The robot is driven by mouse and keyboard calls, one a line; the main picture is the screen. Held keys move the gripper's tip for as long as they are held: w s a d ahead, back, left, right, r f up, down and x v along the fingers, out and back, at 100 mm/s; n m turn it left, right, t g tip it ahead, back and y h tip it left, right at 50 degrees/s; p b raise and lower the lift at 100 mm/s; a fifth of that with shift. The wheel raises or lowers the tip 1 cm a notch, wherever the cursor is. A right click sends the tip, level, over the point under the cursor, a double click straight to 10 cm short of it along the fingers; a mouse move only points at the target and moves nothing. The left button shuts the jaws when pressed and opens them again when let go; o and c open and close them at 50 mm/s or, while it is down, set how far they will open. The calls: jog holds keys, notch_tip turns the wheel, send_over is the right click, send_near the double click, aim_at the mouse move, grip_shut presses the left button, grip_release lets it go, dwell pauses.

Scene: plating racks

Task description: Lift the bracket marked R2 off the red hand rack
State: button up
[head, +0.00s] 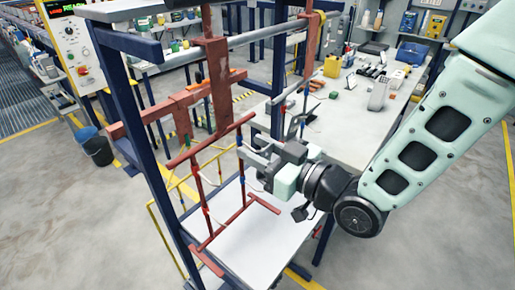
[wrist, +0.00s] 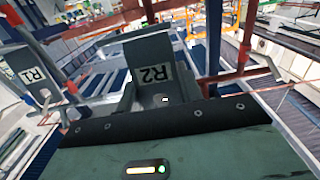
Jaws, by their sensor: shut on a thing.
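The bracket marked R2 (wrist: 155,62) is a grey bent plate with a white label, straight ahead of my gripper in the wrist view. My gripper (head: 250,157) is shut on it, at the right side of the red hand rack (head: 217,85) in the head view. The rack's red bars also show beside the bracket in the wrist view (wrist: 213,40). In the head view the bracket is too small and covered to make out clearly. Whether it still touches its hook on the rack cannot be told.
A bracket marked R1 (wrist: 32,72) hangs close by on the left in the wrist view. A dark blue frame post (head: 135,130) stands left of the rack. A white tray surface (head: 262,238) lies below, and a cluttered workbench (head: 340,125) stands behind.

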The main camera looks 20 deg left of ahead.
jog(key=b+v, duration=0.1)
jog(key=v, duration=0.6)
jog(key=shift+r, duration=0.4)
